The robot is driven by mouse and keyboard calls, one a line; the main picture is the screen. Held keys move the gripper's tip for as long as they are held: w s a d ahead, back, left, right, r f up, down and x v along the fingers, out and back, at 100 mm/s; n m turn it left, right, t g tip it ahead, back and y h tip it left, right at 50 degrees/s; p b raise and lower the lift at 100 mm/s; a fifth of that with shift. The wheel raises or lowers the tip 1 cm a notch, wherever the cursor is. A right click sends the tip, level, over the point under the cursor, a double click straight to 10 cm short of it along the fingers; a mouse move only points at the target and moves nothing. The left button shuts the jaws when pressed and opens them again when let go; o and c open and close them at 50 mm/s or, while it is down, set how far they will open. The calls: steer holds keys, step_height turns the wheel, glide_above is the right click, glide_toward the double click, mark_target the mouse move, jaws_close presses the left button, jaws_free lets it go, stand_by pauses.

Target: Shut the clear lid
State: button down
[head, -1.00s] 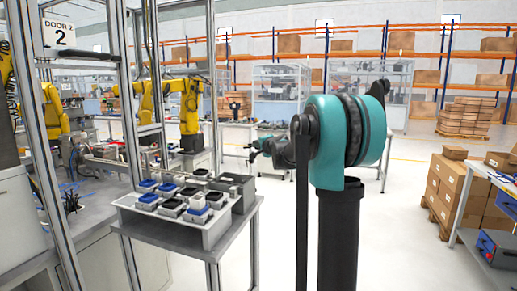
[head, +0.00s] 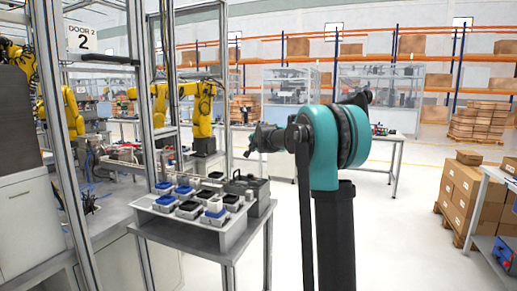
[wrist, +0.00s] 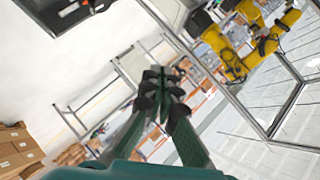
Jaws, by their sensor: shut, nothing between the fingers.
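My gripper (head: 250,148) is raised in front of my teal arm, above and to the right of the bench. In the wrist view its fingers (wrist: 164,76) are together with nothing between them. A dark grey box (head: 262,191) stands at the back right of the bench, below my gripper and apart from it. A dark case (wrist: 68,14) shows at the top left of the wrist view, cut by the edge. I cannot make out a clear lid for certain in either view.
A white tray (head: 186,222) with several blue and black containers sits on the grey bench (head: 196,238). Metal frame posts (head: 139,120) stand left of and behind it. Yellow robot arms (head: 203,105) are beyond. Cartons (head: 470,195) are at right; open floor lies between.

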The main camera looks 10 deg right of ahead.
steer(key=w+a+f+n+g+h, duration=0.2)
steer(key=w+a+f, duration=0.1)
steer(key=a, duration=0.2)
steer(key=n+g+h, duration=0.2)
steer(key=h, duration=0.1)
glide_above(233, 178)
steer(key=d, duration=0.1)
steer(key=f, duration=0.5)
steer(key=shift+w, duration=0.35)
steer(key=shift+w+a+f+g+h, duration=0.15)
steer(key=shift+a+f+h, duration=0.1)
steer(key=shift+f, duration=0.4)
steer(key=shift+w+a+f+g+h, duration=0.15)
steer(key=shift+a+f+h, duration=0.1)
steer(key=shift+f, duration=0.4)
steer(key=shift+s, duration=0.1)
